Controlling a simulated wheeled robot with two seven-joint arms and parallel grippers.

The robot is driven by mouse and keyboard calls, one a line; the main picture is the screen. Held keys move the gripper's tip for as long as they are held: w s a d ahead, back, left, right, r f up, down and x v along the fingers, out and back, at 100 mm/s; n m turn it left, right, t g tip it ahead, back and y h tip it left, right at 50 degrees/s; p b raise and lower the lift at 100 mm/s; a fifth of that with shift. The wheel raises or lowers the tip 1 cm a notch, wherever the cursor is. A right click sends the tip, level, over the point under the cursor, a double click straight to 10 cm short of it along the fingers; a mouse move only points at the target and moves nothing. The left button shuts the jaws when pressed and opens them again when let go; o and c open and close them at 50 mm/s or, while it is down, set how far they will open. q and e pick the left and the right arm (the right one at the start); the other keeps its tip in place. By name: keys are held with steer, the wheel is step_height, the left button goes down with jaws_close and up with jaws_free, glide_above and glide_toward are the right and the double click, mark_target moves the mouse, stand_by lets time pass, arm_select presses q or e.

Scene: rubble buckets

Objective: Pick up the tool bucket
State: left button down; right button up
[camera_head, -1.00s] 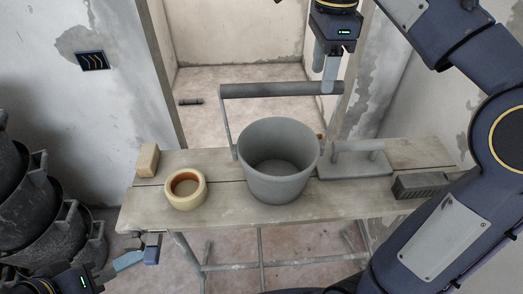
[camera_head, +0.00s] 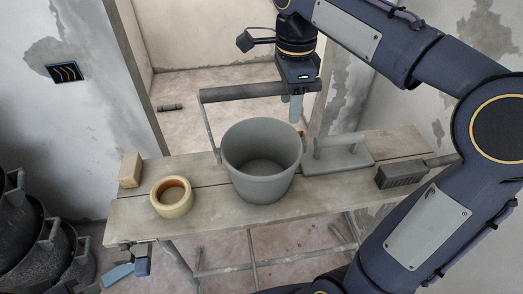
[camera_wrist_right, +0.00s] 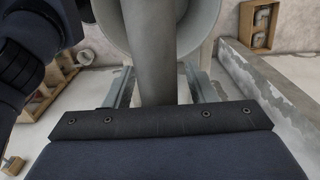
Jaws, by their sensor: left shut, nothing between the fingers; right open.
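The tool bucket (camera_head: 261,190) is grey and stands upright on a plank bench, with its handle (camera_head: 245,92) raised above and behind the rim. My right gripper (camera_head: 296,104) is at the right part of the handle. In the right wrist view, its two open fingers (camera_wrist_right: 160,88) lie on either side of the grey handle bar (camera_wrist_right: 158,60), with the bucket (camera_wrist_right: 205,35) beyond. Whether they touch the bar cannot be told. My left gripper (camera_head: 128,264) is shut and empty, low in front of the bench's left end.
On the bench (camera_head: 215,215) are a tape roll (camera_head: 172,205), a tan block (camera_head: 131,170), a grey trowel-like float (camera_head: 338,160) and a dark brush (camera_head: 402,175). Stacked black buckets (camera_head: 35,245) stand at the left. My right arm covers the bench's right front.

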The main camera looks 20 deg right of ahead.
steer(key=shift+f, duration=0.25)
stand_by(0.4)
steer(key=shift+c, duration=0.4)
jaws_close()
